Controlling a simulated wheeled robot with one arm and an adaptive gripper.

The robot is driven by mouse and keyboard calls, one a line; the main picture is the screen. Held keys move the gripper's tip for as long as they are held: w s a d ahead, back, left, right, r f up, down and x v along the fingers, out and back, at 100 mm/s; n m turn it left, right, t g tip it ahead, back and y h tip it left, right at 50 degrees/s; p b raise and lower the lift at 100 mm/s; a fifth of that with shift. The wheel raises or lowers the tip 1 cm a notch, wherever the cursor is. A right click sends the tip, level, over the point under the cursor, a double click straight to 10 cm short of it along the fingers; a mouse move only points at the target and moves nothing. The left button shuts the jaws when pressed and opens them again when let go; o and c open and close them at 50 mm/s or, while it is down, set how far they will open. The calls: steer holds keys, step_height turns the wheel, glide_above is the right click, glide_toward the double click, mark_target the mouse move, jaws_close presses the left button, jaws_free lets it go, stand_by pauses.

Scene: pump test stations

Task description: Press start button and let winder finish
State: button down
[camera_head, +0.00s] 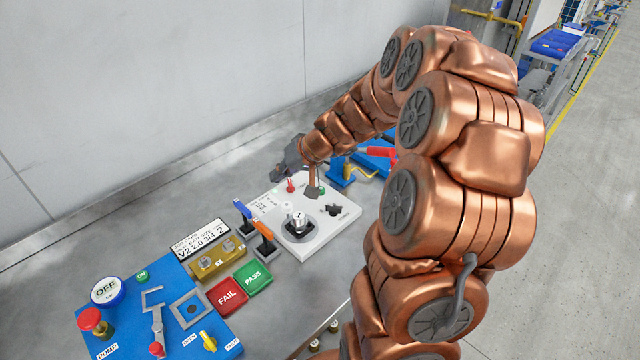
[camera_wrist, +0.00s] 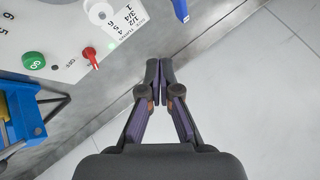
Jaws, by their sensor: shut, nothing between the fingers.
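The white winder panel (camera_head: 330,228) lies on the metal bench, with a dial, a black knob (camera_head: 333,210) and a red toggle (camera_head: 290,186). In the wrist view a green button (camera_wrist: 33,60) marked GO sits on the panel's left part, and the red toggle (camera_wrist: 90,57) is to its right. A white round part (camera_wrist: 98,12) stands near printed turn numbers. My gripper (camera_wrist: 158,64) is shut and empty, off the panel's edge and to the right of the button and toggle. In the head view my gripper (camera_head: 287,156) is behind the panel's far edge.
A blue pump panel (camera_head: 210,325), FAIL (camera_head: 226,294) and PASS (camera_head: 253,277) buttons, and blue (camera_head: 243,210) and orange (camera_head: 262,230) handled levers stand nearer. A blue fixture (camera_head: 342,177) is beyond the panel. A grey wall runs behind the bench.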

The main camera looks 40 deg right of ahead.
steer(key=w+d+f+m+t+h+p, duration=0.1)
steer(key=w+d+f+m+h, duration=0.1)
steer(key=d, duration=1.2)
steer(key=shift+d+f+m+t+h, duration=0.15)
steer(key=shift+d+m+t+h, duration=0.15)
steer(key=shift+m+t, duration=0.1)
steer(key=shift+f, duration=0.1)
step_height(320, 180, down, 7)
steer(key=b, duration=0.4)
steer(key=shift+w+f, duration=0.1)
steer(key=shift+f, duration=0.05)
steer(key=shift+f+b, duration=0.65)
steer(key=shift+b, duration=0.1)
